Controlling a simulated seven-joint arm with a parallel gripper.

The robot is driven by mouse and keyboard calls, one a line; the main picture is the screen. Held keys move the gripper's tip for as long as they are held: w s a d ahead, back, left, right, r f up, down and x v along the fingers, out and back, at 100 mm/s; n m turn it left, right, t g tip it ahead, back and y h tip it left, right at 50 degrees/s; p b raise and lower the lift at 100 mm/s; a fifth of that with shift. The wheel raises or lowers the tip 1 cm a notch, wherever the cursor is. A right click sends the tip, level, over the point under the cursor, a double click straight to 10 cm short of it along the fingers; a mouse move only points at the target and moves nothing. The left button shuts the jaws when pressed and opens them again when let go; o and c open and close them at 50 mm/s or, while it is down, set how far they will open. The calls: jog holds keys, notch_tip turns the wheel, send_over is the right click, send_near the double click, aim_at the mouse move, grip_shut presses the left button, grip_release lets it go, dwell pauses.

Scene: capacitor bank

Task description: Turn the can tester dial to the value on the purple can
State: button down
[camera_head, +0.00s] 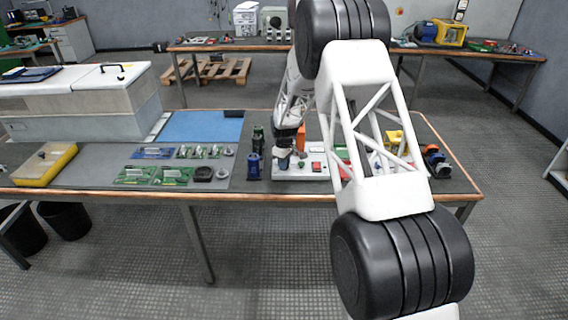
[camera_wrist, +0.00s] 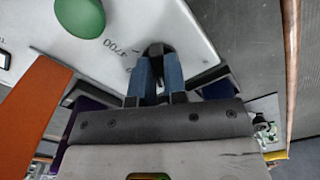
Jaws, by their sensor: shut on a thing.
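The can tester is a white panel (camera_wrist: 120,20); in the head view its white base (camera_head: 290,172) lies on the table, partly behind my arm. The dial (camera_wrist: 157,48) is a small dark knob on the panel, with printed numbers beside it, one reading 4700. My gripper (camera_wrist: 159,62) has its blue fingers shut on the dial. In the head view my gripper (camera_head: 283,152) is small, low over the tester. A purple surface (camera_wrist: 84,113) shows partly beside the gripper; I cannot tell whether it is the purple can, and no value on it is readable.
A green dome (camera_wrist: 80,17) and an orange upright piece (camera_wrist: 36,108) stand near the dial. A blue vise (camera_head: 254,168) and several green circuit boards (camera_head: 152,175) lie left of the tester. My arm hides part of the right side.

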jog(key=shift+m, duration=0.4)
jog(key=m, duration=1.1)
dwell(0.3)
jog(key=c, duration=1.2)
grip_release()
jog(key=shift+o, duration=0.2)
jog(key=shift+r, duration=0.15)
jog(key=shift+r, duration=3.8)
